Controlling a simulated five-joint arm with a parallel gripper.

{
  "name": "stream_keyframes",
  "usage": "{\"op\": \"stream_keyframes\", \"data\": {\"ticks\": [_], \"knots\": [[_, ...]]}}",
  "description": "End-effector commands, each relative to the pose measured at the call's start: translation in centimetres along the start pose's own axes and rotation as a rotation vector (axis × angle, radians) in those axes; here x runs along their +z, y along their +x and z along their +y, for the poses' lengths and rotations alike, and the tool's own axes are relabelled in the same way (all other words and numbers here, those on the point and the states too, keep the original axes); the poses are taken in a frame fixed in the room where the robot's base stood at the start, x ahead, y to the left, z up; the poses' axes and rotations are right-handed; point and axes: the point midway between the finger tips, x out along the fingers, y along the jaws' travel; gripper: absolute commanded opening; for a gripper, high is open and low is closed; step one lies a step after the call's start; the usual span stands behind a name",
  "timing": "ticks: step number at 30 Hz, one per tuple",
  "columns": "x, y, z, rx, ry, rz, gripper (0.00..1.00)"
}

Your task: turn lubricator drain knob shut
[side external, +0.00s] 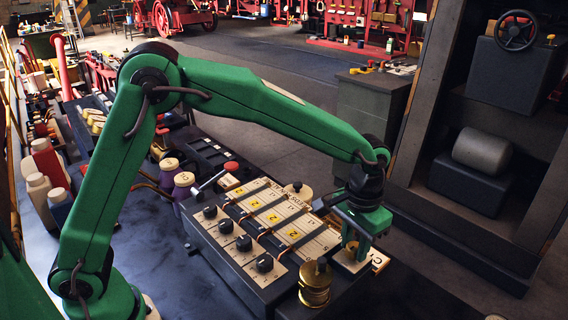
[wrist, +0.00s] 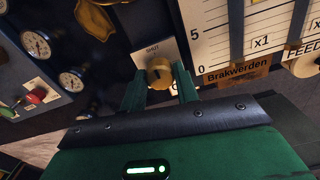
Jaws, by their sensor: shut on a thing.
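The drain knob (wrist: 158,72) is a round brass knob with a dark mark, on a pale plate (wrist: 150,52) with a short word that looks like "SHUT". In the wrist view my gripper (wrist: 160,84) has its two green fingers on either side of the knob, shut on it. In the side external view my gripper (side external: 353,247) points down at the right end of the dark panel box, over a small pale plate (side external: 349,264). The knob itself is mostly hidden there by the fingers.
A brass stacked fitting (side external: 315,285) stands close left of my gripper. Several black knobs (side external: 264,263) line the box front, below pale scale plates (side external: 293,232). In the wrist view, gauges (wrist: 37,43) and a red knob (wrist: 37,96) sit left. Open floor lies behind.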

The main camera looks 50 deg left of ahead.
Motion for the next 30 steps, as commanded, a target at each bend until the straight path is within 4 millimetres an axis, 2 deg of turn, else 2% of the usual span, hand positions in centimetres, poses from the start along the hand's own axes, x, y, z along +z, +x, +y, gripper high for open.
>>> {"op": "stream_keyframes", "data": {"ticks": [6,7,10,22,30], "knots": [[-0.1,-0.3,0.0,0.002,-0.001,0.005,0.08],[-0.1,-0.3,0.0,0.002,-0.001,0.005,0.32],[-0.1,-0.2,0.0,0.001,0.000,0.005,0.52],[-0.1,-0.3,0.0,0.001,0.001,0.003,0.52],[-0.1,-2.6,0.0,0.001,0.001,0.004,0.52]]}}
